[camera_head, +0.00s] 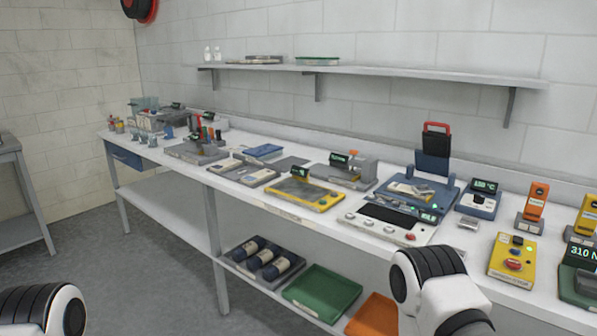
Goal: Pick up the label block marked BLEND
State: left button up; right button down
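I cannot make out a label block marked BLEND; lettering on the bench items is too small to read. The white workbench (290,213) runs from the far left to the right foreground and carries many small devices. Part of my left arm shows at the bottom left corner and part of my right arm at the bottom, right of centre. Both are black and white rounded links in front of the bench. No gripper fingers show for either arm.
A yellow-framed tray (328,203), a blue press with a red handle (436,127), a white panel with knobs (352,217) and a yellow button box (498,269) stand on the bench. A green tray (322,291) and dark bottles (270,262) sit on the lower shelf.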

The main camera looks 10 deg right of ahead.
aim_at(420, 189)
jog(key=i+z, duration=0.2)
jog(key=z, duration=0.3)
jog(key=i+z, duration=0.15)
jog(key=z, duration=0.3)
jog(key=i+j+z, duration=0.15)
jog(key=z, duration=0.35)
jog(key=i+j+z, duration=0.1)
jog(key=j+z, duration=0.15)
jog(key=z, duration=0.2)
